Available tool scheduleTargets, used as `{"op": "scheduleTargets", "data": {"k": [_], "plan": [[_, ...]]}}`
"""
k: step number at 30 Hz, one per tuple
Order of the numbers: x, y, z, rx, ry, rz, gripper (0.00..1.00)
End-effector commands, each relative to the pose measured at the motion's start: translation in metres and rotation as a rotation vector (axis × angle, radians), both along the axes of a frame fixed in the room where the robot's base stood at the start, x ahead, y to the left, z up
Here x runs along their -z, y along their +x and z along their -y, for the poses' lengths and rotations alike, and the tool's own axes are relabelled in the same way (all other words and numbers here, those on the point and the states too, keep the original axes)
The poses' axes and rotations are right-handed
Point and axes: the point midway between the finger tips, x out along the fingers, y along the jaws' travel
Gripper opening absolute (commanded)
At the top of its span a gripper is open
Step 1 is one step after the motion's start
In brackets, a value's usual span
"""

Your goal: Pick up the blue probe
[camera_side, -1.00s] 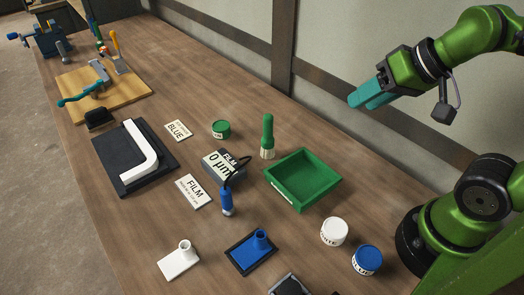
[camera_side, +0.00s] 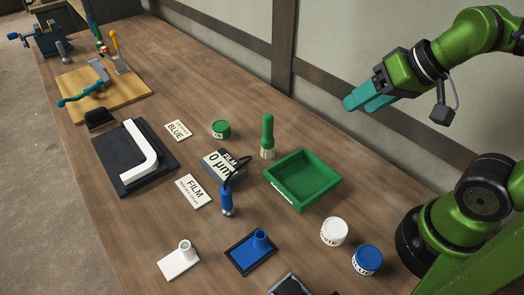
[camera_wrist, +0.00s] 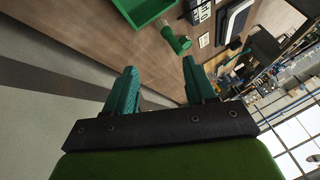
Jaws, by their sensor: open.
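The blue probe (camera_side: 227,200) stands upright on the wooden bench, with a silver tip at its lower end. A black cable runs from its top to the grey film gauge (camera_side: 224,164), whose display reads 0 µm. My gripper (camera_side: 360,102) is high above the bench at the upper right, well away from the probe. Its teal fingers are apart and empty. In the wrist view my gripper (camera_wrist: 158,85) also shows a clear gap between the fingers. I cannot make out the probe in the wrist view.
A green tray (camera_side: 303,179) and green-handled brush (camera_side: 268,136) stand between my gripper and the probe. A blue holder (camera_side: 252,252), white holder (camera_side: 179,260), white jar (camera_side: 334,231) and blue jar (camera_side: 367,260) are in front. A FILM card (camera_side: 193,191) lies left of the probe.

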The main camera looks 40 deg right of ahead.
Motion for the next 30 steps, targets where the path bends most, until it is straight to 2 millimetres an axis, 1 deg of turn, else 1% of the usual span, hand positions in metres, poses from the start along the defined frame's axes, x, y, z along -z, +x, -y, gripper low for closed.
{"op": "scheduleTargets", "data": {"k": [1, 2, 5, 8, 11, 12, 14, 15, 17, 18, 22, 24, 25, 27, 29, 30], "plan": [[0.008, 0.002, -0.007, -0.029, -0.002, -0.035, 0.55], [0.01, 0.005, -0.012, -0.048, -0.004, -0.053, 0.55], [0.014, 0.021, -0.033, -0.133, -0.025, -0.117, 0.55], [0.017, 0.041, -0.062, -0.238, -0.064, -0.196, 0.55], [0.023, 0.061, -0.094, -0.34, -0.112, -0.271, 0.55], [0.026, 0.069, -0.108, -0.379, -0.135, -0.3, 0.55], [0.033, 0.079, -0.13, -0.434, -0.169, -0.344, 0.55], [0.038, 0.086, -0.145, -0.47, -0.194, -0.372, 0.55], [0.046, 0.094, -0.168, -0.522, -0.233, -0.409, 0.55], [0.052, 0.099, -0.183, -0.553, -0.258, -0.432, 0.55], [0.068, 0.111, -0.223, -0.622, -0.331, -0.491, 0.55], [0.072, 0.117, -0.237, -0.639, -0.361, -0.509, 0.55], [0.071, 0.12, -0.24, -0.641, -0.369, -0.512, 0.55], [0.065, 0.126, -0.242, -0.633, -0.377, -0.512, 0.55], [0.058, 0.128, -0.242, -0.627, -0.378, -0.509, 0.55], [0.059, 0.127, -0.241, -0.626, -0.382, -0.518, 0.55]]}}
